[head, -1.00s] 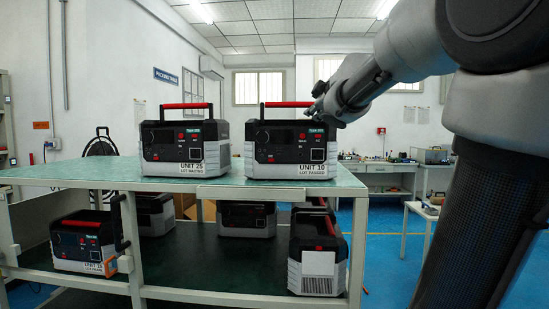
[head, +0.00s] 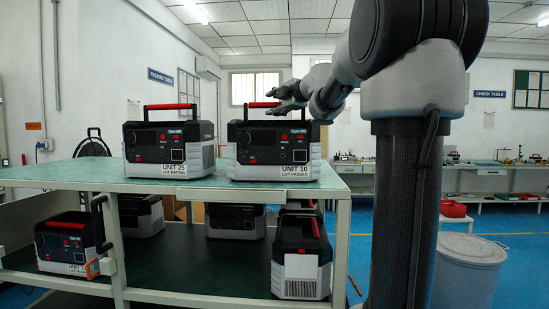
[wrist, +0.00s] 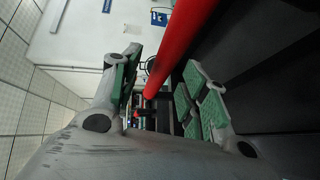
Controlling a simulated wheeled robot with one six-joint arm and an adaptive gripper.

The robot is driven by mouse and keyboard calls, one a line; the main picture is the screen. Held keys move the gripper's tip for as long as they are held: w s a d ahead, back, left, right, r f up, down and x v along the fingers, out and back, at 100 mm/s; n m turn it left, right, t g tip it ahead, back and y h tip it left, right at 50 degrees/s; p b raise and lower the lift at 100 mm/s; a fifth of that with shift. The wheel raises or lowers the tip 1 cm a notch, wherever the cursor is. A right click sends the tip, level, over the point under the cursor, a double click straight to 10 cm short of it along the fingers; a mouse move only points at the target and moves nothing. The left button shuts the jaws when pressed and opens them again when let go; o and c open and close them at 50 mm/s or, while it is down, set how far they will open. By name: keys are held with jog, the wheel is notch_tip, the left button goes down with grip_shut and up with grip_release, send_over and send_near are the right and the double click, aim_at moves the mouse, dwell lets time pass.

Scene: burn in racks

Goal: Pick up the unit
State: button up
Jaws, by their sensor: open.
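Two black and grey units with red-topped handles stand on the upper shelf in the head view. The left one is unit 25 (head: 168,148), labelled "LOT WAITING". The right one is unit 10 (head: 273,150), labelled "LOT PASSED". My gripper (head: 272,101) is open at the handle of unit 10, reaching in from the right. In the wrist view, a red handle bar (wrist: 184,30) runs between the spread green-padded fingers of my gripper (wrist: 160,95). I cannot tell whether either finger touches it.
The green-topped rack (head: 60,180) holds more units on its lower shelf, including one with a red handle (head: 302,255) at the right and one (head: 68,243) at the left. A grey bin (head: 468,270) stands at the right. Benches with small items line the back wall.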

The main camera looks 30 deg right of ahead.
jog(key=w, duration=0.2)
jog(key=shift+w+f, duration=0.2)
jog(key=shift+w, duration=0.1)
grip_shut()
jog(key=shift+r, duration=0.25)
